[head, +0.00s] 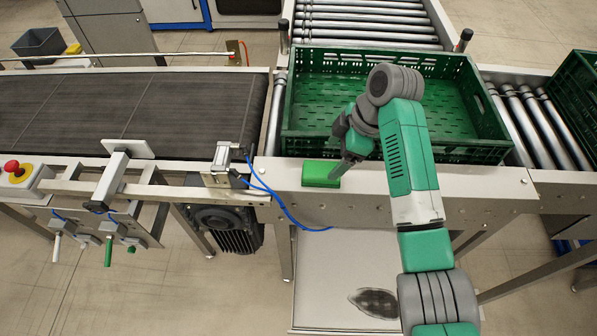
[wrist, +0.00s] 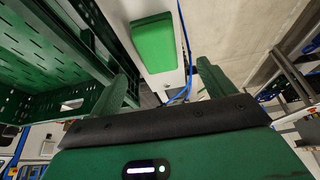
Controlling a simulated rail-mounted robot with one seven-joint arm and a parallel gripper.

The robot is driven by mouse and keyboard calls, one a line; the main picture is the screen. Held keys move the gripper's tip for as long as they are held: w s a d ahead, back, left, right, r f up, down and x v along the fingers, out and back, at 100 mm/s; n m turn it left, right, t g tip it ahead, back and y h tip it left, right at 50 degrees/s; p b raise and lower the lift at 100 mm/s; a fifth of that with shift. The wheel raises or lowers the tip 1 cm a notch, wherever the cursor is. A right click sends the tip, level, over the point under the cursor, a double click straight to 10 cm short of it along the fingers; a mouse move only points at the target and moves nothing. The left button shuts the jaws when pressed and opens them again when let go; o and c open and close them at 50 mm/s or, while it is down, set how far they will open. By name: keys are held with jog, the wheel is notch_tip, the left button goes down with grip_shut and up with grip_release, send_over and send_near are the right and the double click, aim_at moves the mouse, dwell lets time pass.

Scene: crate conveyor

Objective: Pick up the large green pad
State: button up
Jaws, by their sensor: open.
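The large green pad (head: 321,173) is a flat green block on the pale metal ledge in front of the green crate. It also shows in the wrist view (wrist: 153,43), beyond the fingertips and between their lines. My gripper (head: 341,167) is just right of the pad in the head view, pointing down toward the ledge. In the wrist view my gripper (wrist: 164,76) has its two green fingers spread wide with nothing between them. The far side of the pad is not visible.
An empty green slatted crate (head: 300,100) stands on the rollers directly behind the pad, its wall close to my gripper. A dark conveyor belt (head: 120,110) lies to the left. A blue cable (head: 275,195) hangs left of the pad. Another green crate (head: 577,85) is at far right.

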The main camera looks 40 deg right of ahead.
aim_at(323, 169)
notch_tip(323, 169, down, 2)
jog(key=shift+w+a, duration=0.1)
jog(key=shift+b+x, duration=0.9)
jog(key=shift+x, duration=1.95)
jog(key=shift+w+a, duration=0.15)
jog(key=shift+w, duration=0.05)
jog(key=c, duration=1.1)
jog(key=shift+o, duration=0.2)
